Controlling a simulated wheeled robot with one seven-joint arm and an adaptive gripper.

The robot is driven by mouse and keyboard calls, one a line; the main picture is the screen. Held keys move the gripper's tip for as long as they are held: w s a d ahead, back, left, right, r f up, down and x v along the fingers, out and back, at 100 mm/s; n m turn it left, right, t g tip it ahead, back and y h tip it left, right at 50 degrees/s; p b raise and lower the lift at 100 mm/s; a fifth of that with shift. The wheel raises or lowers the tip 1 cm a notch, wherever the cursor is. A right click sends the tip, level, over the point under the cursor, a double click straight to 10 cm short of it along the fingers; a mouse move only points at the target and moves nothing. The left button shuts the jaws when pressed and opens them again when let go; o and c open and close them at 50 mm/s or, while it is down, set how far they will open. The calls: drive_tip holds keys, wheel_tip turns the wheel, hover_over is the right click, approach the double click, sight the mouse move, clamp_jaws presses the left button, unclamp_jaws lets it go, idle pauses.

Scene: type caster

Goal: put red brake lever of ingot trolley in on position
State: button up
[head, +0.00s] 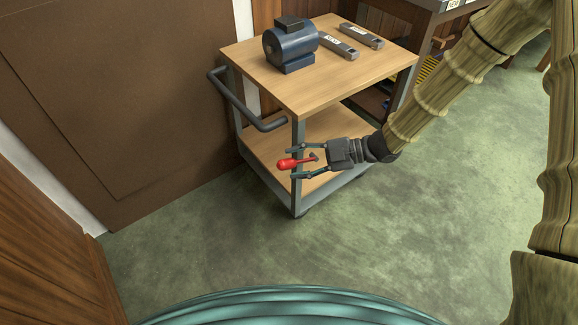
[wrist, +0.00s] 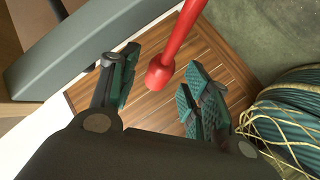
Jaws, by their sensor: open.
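The ingot trolley (head: 353,88) has a wooden top, a lower wooden shelf and a grey frame. Its red brake lever (head: 287,163) sticks out to the left by the near corner post, below the top. My gripper (head: 293,162) is open at that post, with one finger above and one below the lever in the head view. In the wrist view the lever (wrist: 178,40) comes down from the top edge, and its rounded red end lies between the open fingers of my gripper (wrist: 155,92), with gaps on both sides. The lever's pivot is partly hidden.
A blue motor (head: 290,45) and two grey ingots (head: 361,35) lie on the trolley top. A dark push handle (head: 240,103) juts from its left side. A brown door (head: 110,90) is at left, a shelf unit (head: 428,30) behind. Green floor in front is clear.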

drive_tip(key=shift+b+x, duration=0.3)
drive_tip(key=shift+x, duration=1.05)
clamp_jaws()
